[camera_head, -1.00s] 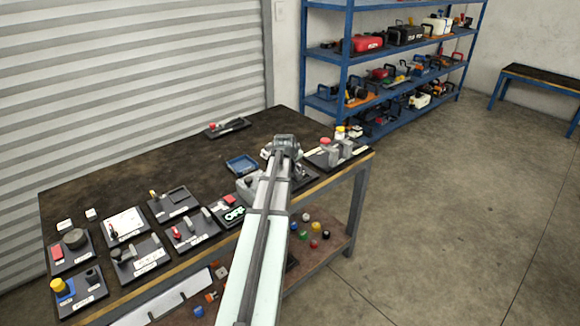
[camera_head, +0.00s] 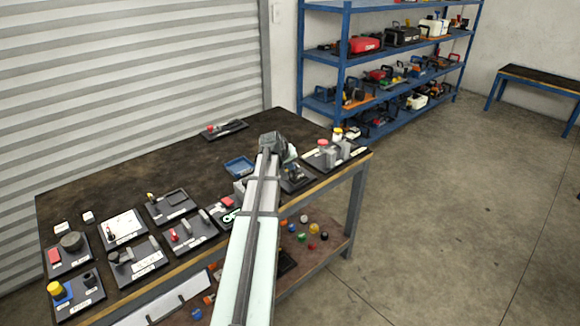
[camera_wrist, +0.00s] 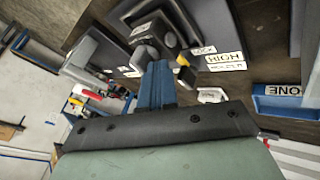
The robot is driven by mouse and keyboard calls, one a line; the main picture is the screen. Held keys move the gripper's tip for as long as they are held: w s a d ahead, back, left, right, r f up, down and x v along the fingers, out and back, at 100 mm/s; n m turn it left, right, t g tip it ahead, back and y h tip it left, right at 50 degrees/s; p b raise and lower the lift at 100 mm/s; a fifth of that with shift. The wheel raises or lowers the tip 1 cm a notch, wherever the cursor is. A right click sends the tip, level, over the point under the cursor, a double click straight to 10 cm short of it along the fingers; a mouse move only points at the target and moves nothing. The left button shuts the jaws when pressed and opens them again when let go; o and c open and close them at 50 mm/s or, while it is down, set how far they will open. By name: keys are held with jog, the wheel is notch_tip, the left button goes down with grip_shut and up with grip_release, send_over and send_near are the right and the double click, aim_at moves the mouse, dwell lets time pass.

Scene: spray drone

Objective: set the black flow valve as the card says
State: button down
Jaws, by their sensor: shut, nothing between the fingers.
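My gripper (camera_wrist: 157,72) is shut and empty. In the wrist view its blue fingers end close to a dark fixture with a black and grey handle-like part (camera_wrist: 150,45), on a dark base plate. This may be the black flow valve, but I cannot be sure; I cannot tell whether the fingers touch it. White cards lie beside it, one reading HIGH (camera_wrist: 223,59). In the head view my gripper (camera_head: 275,145) is over the right part of the workbench, and my arm hides part of the panels there. The valve's setting is not readable.
A blue tray (camera_head: 239,166) lies left of my gripper; in the wrist view it reads ONE at its visible end. Several dark panels with knobs and switches line the bench (camera_head: 100,170) front. A panel with red and yellow caps (camera_head: 333,152) stands at the right.

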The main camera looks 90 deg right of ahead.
jog(key=m, duration=0.1)
jog(key=m+g+y, duration=0.1)
jog(key=shift+d+m, duration=0.3)
jog(key=shift+w+d, duration=0.1)
jog(key=shift+d, duration=0.15)
dwell(0.3)
jog(key=shift+a, duration=0.1)
dwell(0.4)
